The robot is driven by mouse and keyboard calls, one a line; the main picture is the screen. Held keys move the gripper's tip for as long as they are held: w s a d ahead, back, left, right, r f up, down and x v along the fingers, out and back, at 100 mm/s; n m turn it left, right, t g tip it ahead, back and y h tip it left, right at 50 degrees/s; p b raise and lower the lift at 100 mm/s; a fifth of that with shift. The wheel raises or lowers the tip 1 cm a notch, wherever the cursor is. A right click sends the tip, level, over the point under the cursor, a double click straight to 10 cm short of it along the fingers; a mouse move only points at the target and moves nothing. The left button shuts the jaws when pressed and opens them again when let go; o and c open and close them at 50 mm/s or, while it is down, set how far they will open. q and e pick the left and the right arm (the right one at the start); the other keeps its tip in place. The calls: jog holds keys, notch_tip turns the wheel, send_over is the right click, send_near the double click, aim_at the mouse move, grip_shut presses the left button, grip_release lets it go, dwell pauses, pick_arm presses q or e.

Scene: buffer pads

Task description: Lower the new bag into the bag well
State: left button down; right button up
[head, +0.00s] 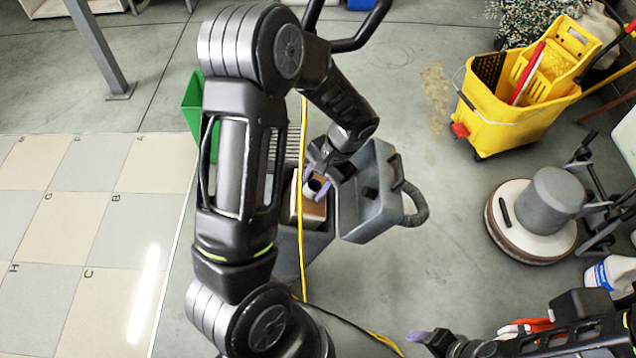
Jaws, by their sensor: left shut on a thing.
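The new bag (311,213), tan and brown with a dark round collar at its top, is in the opening of the grey bag well (314,243). My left gripper (319,187), with purple fingertips, is shut on the bag at its collar, reaching in from above. How deep the bag sits, and whether it touches the well walls, I cannot tell. My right gripper (422,337) is low in the picture at the right, away from the well. One purple fingertip shows, and its opening is unclear.
The grey lid (370,205) stands open right of the well, beside a hose (417,205). A yellow cord (303,130) runs past the well. A green bin (192,105), yellow mop bucket (510,110) and floor polisher (535,215) stand around. Floor between well and polisher is clear.

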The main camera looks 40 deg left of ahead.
pick_arm(q)
jog(key=shift+b+x, duration=0.7)
jog(key=shift+x, duration=0.5)
jog(key=c, duration=0.8)
grip_release()
jog(key=shift+r, duration=0.15)
jog(key=v, duration=0.7)
jog(key=shift+w+d+r, duration=0.1)
jog(key=shift+w+r, duration=0.05)
jog(key=shift+r, duration=0.15)
jog(key=p+v, duration=0.3)
jog(key=v, duration=0.2)
jog(key=shift+p, duration=0.4)
